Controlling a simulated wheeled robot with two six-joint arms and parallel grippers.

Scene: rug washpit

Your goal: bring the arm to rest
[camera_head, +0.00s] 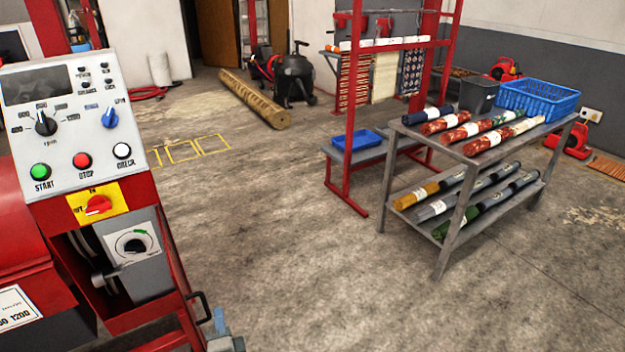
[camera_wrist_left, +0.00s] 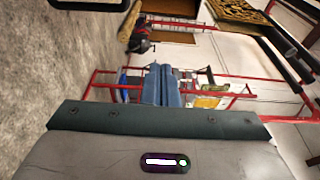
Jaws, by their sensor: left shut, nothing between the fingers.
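My left gripper (camera_head: 219,318) shows at the bottom of the head view, just right of the red machine's lower frame. Only its blue finger and a bit of grey body are in the picture there. In the left wrist view its two blue fingers (camera_wrist_left: 163,86) lie side by side, shut with nothing between them. My right gripper is in neither view.
A red machine with a control panel (camera_head: 70,115) stands close at left, with a black handle (camera_head: 203,303) near my gripper. A grey rack (camera_head: 470,158) of rolled rugs stands at right. A rolled rug (camera_head: 253,98) lies farther back. The middle floor is clear.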

